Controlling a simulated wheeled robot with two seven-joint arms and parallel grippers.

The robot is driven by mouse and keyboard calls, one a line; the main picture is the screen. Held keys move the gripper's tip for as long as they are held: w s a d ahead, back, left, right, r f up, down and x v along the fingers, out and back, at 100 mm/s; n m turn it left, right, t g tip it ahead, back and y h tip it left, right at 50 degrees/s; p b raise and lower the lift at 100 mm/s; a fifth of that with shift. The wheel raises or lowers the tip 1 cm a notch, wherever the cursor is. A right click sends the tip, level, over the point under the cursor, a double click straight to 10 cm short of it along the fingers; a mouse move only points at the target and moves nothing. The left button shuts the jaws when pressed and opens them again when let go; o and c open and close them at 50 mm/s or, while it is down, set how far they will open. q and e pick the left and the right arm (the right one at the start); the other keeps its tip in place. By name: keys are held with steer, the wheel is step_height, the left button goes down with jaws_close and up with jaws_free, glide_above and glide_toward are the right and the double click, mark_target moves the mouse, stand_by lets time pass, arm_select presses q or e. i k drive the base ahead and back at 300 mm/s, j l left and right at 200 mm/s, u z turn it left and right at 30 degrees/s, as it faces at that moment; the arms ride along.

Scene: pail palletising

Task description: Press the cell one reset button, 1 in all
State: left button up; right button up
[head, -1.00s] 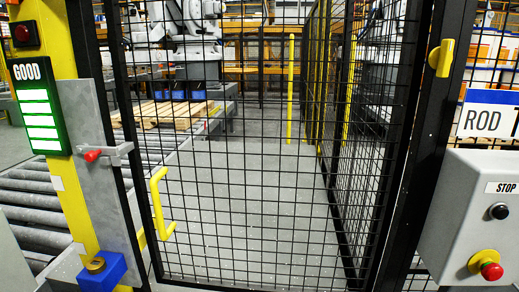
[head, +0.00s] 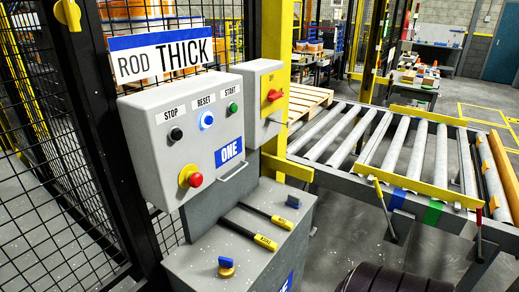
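The grey control box (head: 190,135) marked ONE hangs by the mesh fence in the head view. Its reset button (head: 207,120) is round and glows blue, under a RESET label. A black stop button (head: 176,134) is to its left and a green start button (head: 233,107) to its right. A red emergency knob (head: 194,179) on a yellow collar sits below. Neither of my grippers is in view.
A sign (head: 161,52) reading ROD THICK is above the box. A smaller box with a red switch (head: 274,95) is to the right. A grey cabinet (head: 235,240) with two levers stands below. A roller conveyor (head: 400,150) runs at right.

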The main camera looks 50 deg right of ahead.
mark_target(209, 119)
steer(key=z, duration=1.5)
